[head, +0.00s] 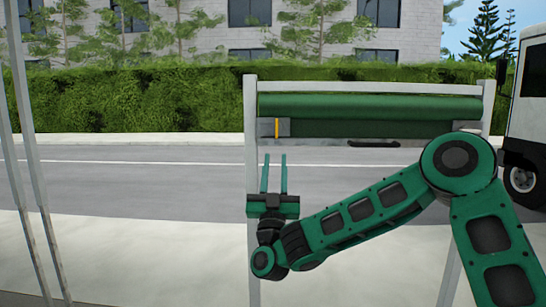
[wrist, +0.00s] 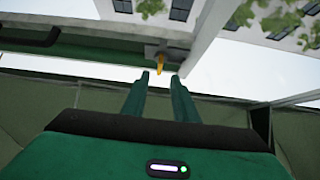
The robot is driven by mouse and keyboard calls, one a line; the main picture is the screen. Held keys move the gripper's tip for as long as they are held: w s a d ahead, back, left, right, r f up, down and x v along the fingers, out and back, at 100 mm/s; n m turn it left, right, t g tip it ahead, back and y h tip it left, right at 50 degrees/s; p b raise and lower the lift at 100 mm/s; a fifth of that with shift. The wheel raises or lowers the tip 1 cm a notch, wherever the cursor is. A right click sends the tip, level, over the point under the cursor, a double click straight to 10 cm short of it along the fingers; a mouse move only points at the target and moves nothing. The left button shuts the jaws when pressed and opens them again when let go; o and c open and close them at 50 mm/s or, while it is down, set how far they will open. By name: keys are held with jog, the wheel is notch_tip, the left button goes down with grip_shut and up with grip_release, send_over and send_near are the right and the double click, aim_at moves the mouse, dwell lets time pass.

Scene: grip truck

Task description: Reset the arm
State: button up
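My arm is green and black and reaches in from the right of the head view. My gripper (head: 273,160) points up, its two green fingers apart with nothing between them. In the wrist view, the gripper (wrist: 159,82) also shows its fingers spread and empty. A small yellow piece (head: 277,128) hangs from a grey bracket on the frame, just above the fingertips in the head view. The yellow piece (wrist: 160,69) shows beyond the fingertips in the wrist view. I cannot tell the exact distance between them.
A pale frame (head: 251,110) holds a rolled green cover (head: 370,107) with a dark handle (head: 374,143) below it. Thin grey poles stand at the left. A white truck (head: 528,120) is at the right edge. A road (head: 130,178) and hedge lie behind.

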jog(key=shift+s+f, duration=0.45)
jog(key=shift+f, duration=0.05)
